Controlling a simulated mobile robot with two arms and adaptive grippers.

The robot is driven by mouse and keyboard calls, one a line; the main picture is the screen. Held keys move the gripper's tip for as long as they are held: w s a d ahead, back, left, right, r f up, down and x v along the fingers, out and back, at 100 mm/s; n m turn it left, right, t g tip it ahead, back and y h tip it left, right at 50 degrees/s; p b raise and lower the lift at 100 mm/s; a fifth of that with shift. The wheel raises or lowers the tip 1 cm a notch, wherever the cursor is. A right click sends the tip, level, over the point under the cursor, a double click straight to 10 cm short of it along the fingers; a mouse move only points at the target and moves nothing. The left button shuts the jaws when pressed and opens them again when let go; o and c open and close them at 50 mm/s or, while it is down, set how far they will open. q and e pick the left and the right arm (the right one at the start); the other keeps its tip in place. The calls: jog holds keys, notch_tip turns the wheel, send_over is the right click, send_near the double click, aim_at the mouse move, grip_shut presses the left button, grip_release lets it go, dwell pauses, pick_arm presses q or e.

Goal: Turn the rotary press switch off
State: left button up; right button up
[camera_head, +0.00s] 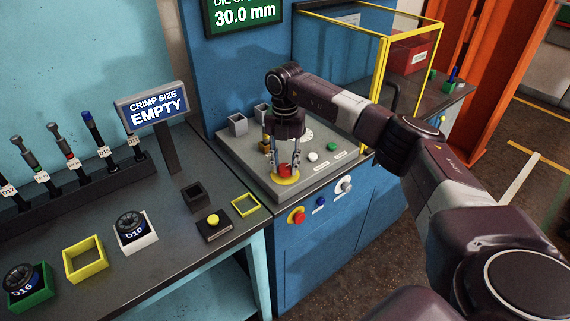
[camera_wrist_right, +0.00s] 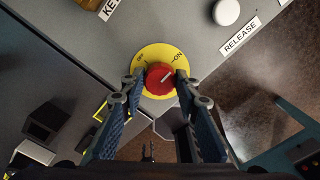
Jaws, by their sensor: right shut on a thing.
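The rotary press switch is a red knob (camera_head: 285,169) on a round yellow plate (camera_head: 286,179) on the grey sloped control panel. In the wrist view the red knob (camera_wrist_right: 160,78) sits in the yellow plate (camera_wrist_right: 158,53), which is lettered OFF at upper left and ON at upper right. The knob's pale pointer line slants up and right, towards ON. My right gripper (camera_head: 285,166) points down over the switch. In the wrist view its fingertips (camera_wrist_right: 158,82) are shut on the red knob, one on each side. My left gripper is not in view.
White and green buttons (camera_head: 332,146) sit right of the switch on the panel. A red button (camera_head: 297,215) and other controls are on the blue front face below. The dark bench at left holds die holders, a yellow button box (camera_head: 214,226) and a sign (camera_head: 152,107) reading EMPTY.

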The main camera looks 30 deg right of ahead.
jog(key=n, duration=0.4)
jog(key=n+b, duration=0.1)
jog(key=n, duration=0.3)
jog(key=shift+n, duration=0.3)
jog(key=n, duration=0.4)
jog(key=shift+n, duration=0.3)
jog(key=shift+r+n+b, duration=0.1)
jog(key=shift+n+b, duration=0.35)
jog(key=shift+n, duration=1.75)
jog(key=o, duration=1.2)
jog(key=shift+c, duration=0.2)
